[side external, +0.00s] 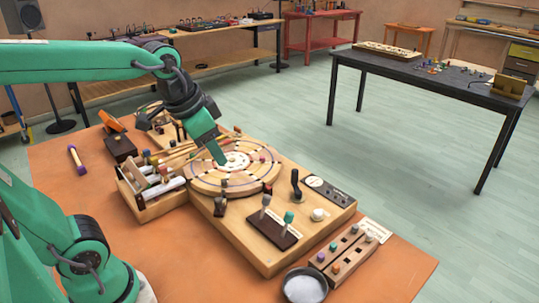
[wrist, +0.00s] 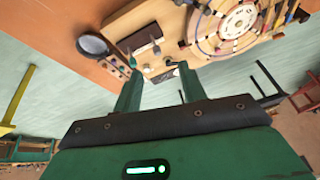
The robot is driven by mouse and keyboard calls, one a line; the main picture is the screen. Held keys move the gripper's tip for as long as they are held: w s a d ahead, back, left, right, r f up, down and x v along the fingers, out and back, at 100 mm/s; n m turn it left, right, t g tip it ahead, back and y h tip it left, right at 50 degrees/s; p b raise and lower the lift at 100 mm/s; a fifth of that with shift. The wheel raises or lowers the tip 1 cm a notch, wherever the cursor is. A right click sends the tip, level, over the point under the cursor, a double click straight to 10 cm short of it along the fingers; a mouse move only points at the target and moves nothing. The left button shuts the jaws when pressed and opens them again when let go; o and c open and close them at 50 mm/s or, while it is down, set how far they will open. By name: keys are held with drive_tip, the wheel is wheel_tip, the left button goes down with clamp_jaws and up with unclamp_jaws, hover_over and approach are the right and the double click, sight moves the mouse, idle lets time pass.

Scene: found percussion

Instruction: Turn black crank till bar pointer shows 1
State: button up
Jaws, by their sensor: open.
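The black crank (side external: 295,183) stands upright on the wooden board, right of the round dial (side external: 190,178). A dark shape that looks like it shows near the right fingertip in the wrist view (wrist: 171,61).
A dark plate with grey and green levers (side external: 274,224) and a white knob (side external: 319,214) sit near the crank. Wooden blocks with coloured knobs (side external: 340,252) and a dark dish (side external: 305,288) lie at the front. A purple-ended stick (side external: 76,159) lies left on the orange table (side external: 405,275).

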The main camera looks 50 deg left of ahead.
drive_tip(key=w+f+m+g, duration=0.15)
drive_tip(key=w+m, duration=0.35)
drive_tip(key=w, duration=0.8)
drive_tip(key=m+g, duration=0.3)
drive_tip(key=m, duration=0.2)
hover_over(294, 170)
drive_tip(key=f, duration=0.9)
drive_tip(key=shift+s, duration=0.25)
drive_tip(key=shift+w+f, duration=0.35)
drive_tip(key=shift+f, duration=0.05)
drive_tip(key=shift+f, duration=0.1)
drive_tip(key=shift+f, duration=3.8)
drive_tip(key=shift+c, duration=0.2)
clamp_jaws()
